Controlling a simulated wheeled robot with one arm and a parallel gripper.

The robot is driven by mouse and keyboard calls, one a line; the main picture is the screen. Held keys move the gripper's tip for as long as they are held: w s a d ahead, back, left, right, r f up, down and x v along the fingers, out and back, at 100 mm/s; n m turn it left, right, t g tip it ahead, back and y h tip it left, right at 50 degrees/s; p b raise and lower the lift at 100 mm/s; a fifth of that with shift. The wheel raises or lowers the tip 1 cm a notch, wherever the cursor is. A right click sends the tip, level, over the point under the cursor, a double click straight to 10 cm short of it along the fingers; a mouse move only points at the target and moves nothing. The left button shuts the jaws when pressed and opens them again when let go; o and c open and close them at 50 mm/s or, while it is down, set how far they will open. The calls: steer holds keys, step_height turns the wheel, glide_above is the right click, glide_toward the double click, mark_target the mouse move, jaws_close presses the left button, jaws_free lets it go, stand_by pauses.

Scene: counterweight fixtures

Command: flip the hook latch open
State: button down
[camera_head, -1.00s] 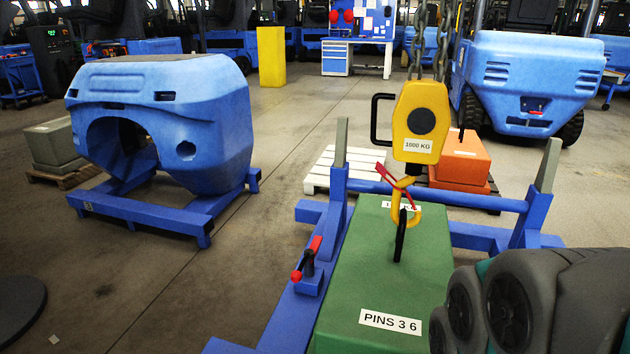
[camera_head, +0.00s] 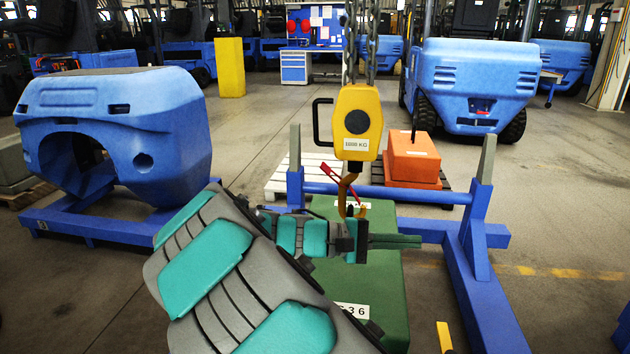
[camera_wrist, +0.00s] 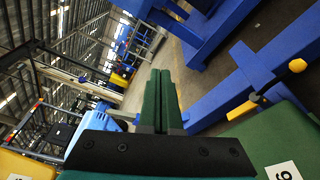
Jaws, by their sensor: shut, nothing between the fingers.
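The hook (camera_head: 358,208) hangs under a yellow hoist block (camera_head: 357,120). Its red latch (camera_head: 330,172) slants up to the left from the hook's upper part. The hook's lower part is partly hidden by my wrist. My gripper (camera_head: 418,241) is shut and empty, its green fingers pointing right, below and to the right of the hook in the picture and apart from the latch. In the wrist view, the shut fingers (camera_wrist: 160,75) hold nothing, and I cannot make out the hook or latch.
The green counterweight (camera_head: 385,290) is below, partly behind my arm. A blue frame (camera_head: 487,290) with a grey-tipped post stands to the right. An orange weight (camera_head: 412,160) sits behind. A large blue counterweight (camera_head: 110,125) stands at left.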

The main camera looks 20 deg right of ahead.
steer(key=w+a+n+t+h, duration=0.15)
steer(key=w+h, duration=0.25)
steer(key=w, duration=0.5)
steer(key=n+t+h+p, duration=0.25)
steer(key=n+t, duration=0.75)
steer(key=t, duration=0.5)
glide_toward(326, 168)
steer(key=w+d+r, duration=0.1)
steer(key=w+d, duration=0.3)
steer(key=shift+s+d+r+g+b, duration=0.25)
steer(key=shift+s+d+r+b, duration=0.2)
steer(key=shift+r, duration=0.25)
steer(key=shift+r+g, duration=0.1)
steer(key=shift+g, duration=0.2)
